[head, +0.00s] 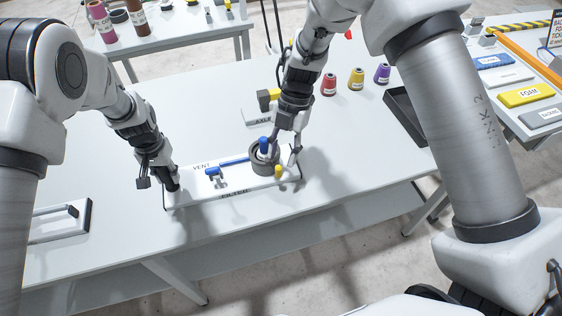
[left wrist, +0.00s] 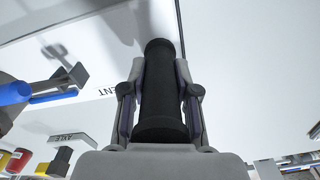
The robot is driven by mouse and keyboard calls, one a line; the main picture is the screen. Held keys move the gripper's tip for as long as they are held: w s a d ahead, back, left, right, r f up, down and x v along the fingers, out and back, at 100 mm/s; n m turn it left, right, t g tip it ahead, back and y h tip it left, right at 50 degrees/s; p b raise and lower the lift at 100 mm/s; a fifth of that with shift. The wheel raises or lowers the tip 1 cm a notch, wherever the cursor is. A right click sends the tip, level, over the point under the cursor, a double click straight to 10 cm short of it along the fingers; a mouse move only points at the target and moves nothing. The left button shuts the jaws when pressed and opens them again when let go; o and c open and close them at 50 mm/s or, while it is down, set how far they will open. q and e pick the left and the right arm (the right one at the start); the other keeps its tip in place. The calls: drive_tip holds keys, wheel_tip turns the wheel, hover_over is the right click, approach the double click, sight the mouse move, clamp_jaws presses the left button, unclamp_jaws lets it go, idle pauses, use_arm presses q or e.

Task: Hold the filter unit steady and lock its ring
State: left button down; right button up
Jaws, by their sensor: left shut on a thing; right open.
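The filter unit is a long white plate (head: 225,188) marked VENT and FILTER on the table. A dark grey round ring (head: 258,168) sits near its right end, with a blue cap (head: 265,146) standing in it. A blue bar (head: 236,161) runs left from the ring, and a yellow knob (head: 278,171) is in front. My left gripper (head: 170,178) is shut on the black grip handle (left wrist: 158,85) at the plate's left end. My right gripper (head: 284,150) is open at the ring's right side, partly hiding it; contact cannot be told.
A block marked AXLE (head: 258,117) stands behind the unit. Red (head: 329,84), yellow (head: 357,78) and purple (head: 382,73) spools stand at the back right, near a dark tray (head: 405,112). A white framed part (head: 62,222) lies at left. The table's front right is clear.

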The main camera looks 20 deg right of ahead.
use_arm(q)
drive_tip(key=shift+s+f, duration=0.15)
use_arm(e)
drive_tip(key=v, duration=0.8)
drive_tip(key=shift+r, duration=0.2)
